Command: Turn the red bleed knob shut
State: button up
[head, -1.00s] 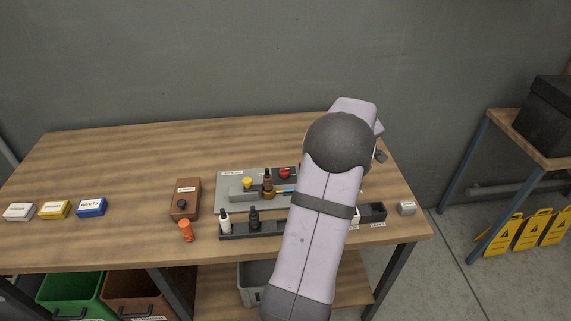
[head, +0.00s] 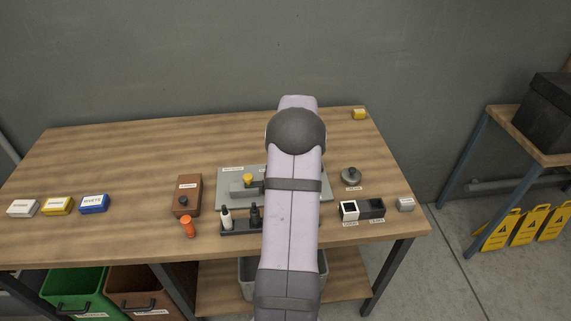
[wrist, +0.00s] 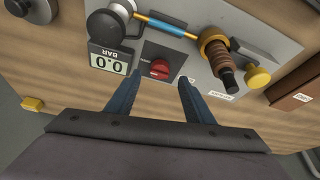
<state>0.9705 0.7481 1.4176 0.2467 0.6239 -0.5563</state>
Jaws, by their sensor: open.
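The red bleed knob (wrist: 159,68) shows in the wrist view on a dark square patch of the grey panel (wrist: 272,33). It is hidden behind my arm in the head view. My gripper (wrist: 156,83) is open in the wrist view, one finger to each side of the knob in the picture, with nothing between them. I cannot tell whether the fingers reach down around the knob. A gauge reading 0.0 (wrist: 108,61) sits left of the knob, and a brown ribbed fitting (wrist: 219,62) sits right of it.
A yellow knob (wrist: 257,77) is on the panel, beyond the ribbed fitting. A blue-banded tube (wrist: 170,26) runs between gauge and fitting. In the head view, a brown box (head: 187,193) and orange piece (head: 188,227) stand left; a bottle rack (head: 237,229) stands in front.

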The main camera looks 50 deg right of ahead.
jog(key=shift+p+x, duration=0.8)
jog(key=shift+x, duration=1.6)
jog(key=c, duration=1)
jog(key=shift+c, duration=0.2)
